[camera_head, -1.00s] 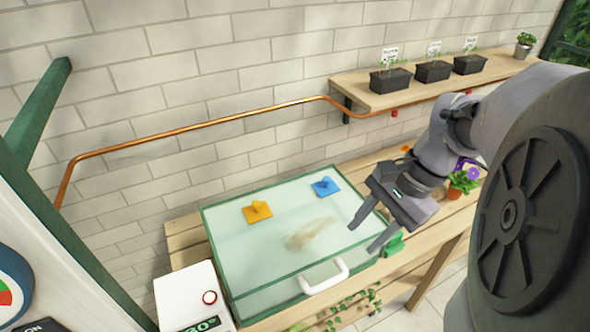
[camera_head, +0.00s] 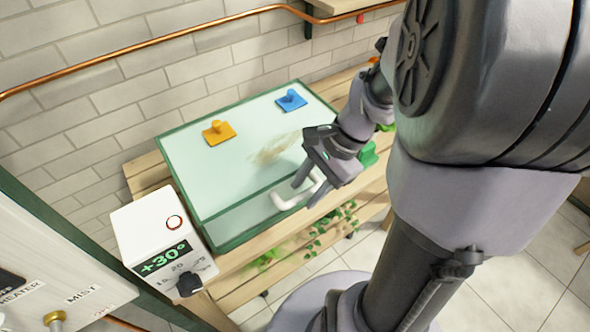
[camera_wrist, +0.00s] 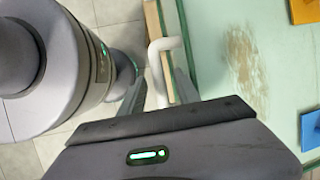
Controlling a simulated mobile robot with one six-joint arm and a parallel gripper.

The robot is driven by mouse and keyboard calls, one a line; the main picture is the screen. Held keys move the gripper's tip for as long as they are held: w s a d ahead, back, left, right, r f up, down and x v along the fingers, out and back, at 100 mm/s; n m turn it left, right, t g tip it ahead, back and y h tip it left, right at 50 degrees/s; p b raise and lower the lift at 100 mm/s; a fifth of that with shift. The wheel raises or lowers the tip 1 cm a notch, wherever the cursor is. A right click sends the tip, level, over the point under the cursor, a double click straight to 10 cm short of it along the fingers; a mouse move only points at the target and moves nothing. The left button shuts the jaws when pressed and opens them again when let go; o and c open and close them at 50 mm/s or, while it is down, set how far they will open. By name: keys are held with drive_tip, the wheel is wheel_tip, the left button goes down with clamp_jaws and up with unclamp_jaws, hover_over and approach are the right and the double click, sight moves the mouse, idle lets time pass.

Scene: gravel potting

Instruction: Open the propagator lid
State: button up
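The propagator is a green-framed box with a clear lid (camera_head: 190,165), lying shut in the head view. Its white handle (camera_head: 284,202) is at the lid's front edge. My gripper (camera_head: 305,194) is at the right part of the handle. In the wrist view its two fingers (camera_wrist: 157,88) stand apart, one on each side of the white handle (camera_wrist: 155,60). A gap shows between fingers and handle, so the gripper looks open. Whether either finger touches the handle is unclear.
An orange slider (camera_head: 218,132) and a blue slider (camera_head: 291,99) sit on the lid, beside a brownish smudge (camera_head: 275,150). A white control box (camera_head: 150,228) reading +30° stands left of the propagator. Leafy plants (camera_head: 335,225) are below the wooden bench (camera_head: 240,268).

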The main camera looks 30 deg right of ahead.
drive_tip(key=shift+c, duration=0.5)
clamp_jaws()
idle(0.8)
